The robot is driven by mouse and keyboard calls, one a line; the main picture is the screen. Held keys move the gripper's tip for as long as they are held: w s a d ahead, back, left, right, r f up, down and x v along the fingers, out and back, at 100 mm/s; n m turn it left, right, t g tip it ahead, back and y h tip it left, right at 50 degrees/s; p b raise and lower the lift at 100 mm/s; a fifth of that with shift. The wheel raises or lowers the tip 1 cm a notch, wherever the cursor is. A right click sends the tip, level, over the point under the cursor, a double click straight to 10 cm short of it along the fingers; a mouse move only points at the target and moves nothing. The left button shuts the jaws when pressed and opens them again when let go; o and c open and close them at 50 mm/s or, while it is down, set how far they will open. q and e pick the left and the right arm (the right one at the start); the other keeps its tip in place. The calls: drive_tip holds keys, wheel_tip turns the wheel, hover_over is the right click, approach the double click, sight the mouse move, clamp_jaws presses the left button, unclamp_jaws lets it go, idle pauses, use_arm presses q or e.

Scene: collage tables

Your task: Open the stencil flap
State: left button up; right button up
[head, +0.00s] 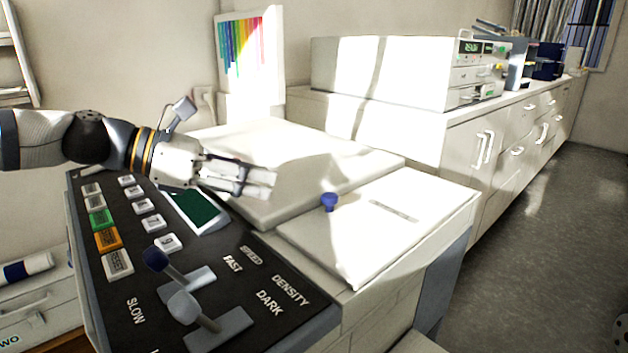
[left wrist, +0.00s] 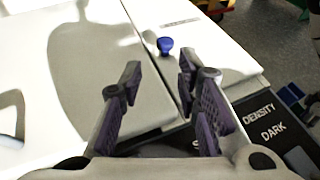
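The stencil flap appears to be the flat white panel (head: 390,235) on the right part of the machine's top. A blue knob (head: 329,202) stands on its left side. The flap lies down flat; no raised edge is clear. My left gripper (head: 272,182) is over the machine, left of the knob and apart from it. In the left wrist view my left gripper (left wrist: 160,88) has its fingers spread with nothing between them. The blue knob (left wrist: 165,45) shows beyond the fingertips, on the white flap (left wrist: 205,50). My right gripper is in neither view.
A larger white lid (head: 300,155) lies left of and behind the flap. The dark control panel (head: 215,265) has several buttons, a small green screen (head: 195,207) and two upright levers (head: 180,285). White cabinets (head: 490,150) stand at the back right.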

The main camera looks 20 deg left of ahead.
sight(328, 195)
use_arm(q)
drive_tip(key=d+f, duration=0.1)
drive_tip(key=w+d+f+b, duration=0.1)
drive_tip(key=d, duration=0.1)
drive_tip(key=shift+d+f, duration=0.15)
drive_tip(key=shift+f, duration=0.2)
drive_tip(key=x, duration=0.2)
drive_tip(key=b+x, duration=0.1)
drive_tip(key=x, duration=0.1)
drive_tip(key=b+x, duration=0.1)
drive_tip(key=x, duration=0.2)
drive_tip(key=shift+w+r, duration=0.1)
drive_tip(key=shift+r, duration=0.2)
drive_tip(key=shift+w+d+r, duration=0.15)
drive_tip(key=shift+w+d, duration=0.05)
drive_tip(key=shift+d, duration=0.1)
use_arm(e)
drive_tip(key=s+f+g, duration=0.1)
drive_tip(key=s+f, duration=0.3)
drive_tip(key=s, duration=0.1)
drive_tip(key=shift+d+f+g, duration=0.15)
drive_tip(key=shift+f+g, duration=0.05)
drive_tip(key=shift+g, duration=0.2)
use_arm(q)
clamp_jaws()
